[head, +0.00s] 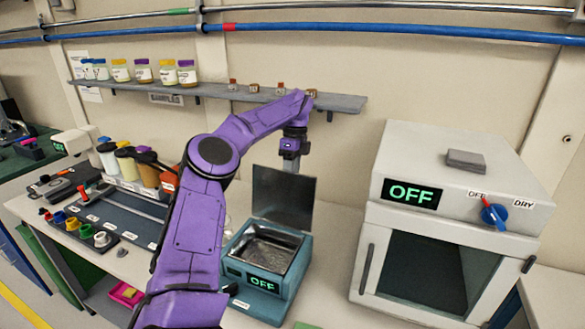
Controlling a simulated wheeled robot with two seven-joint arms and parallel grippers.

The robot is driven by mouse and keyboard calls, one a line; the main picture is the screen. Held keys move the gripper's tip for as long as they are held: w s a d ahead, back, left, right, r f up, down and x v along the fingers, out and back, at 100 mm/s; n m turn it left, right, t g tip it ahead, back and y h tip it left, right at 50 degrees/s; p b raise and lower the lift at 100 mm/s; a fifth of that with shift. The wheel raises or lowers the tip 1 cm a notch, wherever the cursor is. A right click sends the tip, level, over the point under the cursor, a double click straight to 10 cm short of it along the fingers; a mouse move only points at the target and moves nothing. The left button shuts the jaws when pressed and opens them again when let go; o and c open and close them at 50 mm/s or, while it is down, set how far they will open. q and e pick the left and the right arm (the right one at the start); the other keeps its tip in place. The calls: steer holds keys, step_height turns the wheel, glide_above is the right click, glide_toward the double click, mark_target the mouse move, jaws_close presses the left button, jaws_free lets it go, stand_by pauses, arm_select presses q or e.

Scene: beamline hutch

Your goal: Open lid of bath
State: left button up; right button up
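The bath (268,283) is a teal box on the bench with a steel basin and a green OFF display on its front. Its dark lid (283,200) stands upright at the back edge, so the basin (264,249) is uncovered. My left arm reaches up past the bath's left side and bends over to the right. My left gripper (289,163) points down at the top edge of the lid. Its fingers are small and partly hidden, so I cannot tell whether they touch or grip the lid. My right gripper is out of view.
A white oven (407,222) with an OFF display and blue knob stands right of the bath. A wall shelf (213,92) with jars and small samples runs behind my arm. Bottles (127,162), a dark tray and coloured cups (86,231) stand to the left.

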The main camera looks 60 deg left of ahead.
arm_select(q)
steer(key=shift+a, duration=0.1)
steer(key=p+v, duration=0.7)
steer(key=v, duration=0.3)
steer(key=shift+r, duration=0.25)
steer(key=shift+w+a+f, duration=0.1)
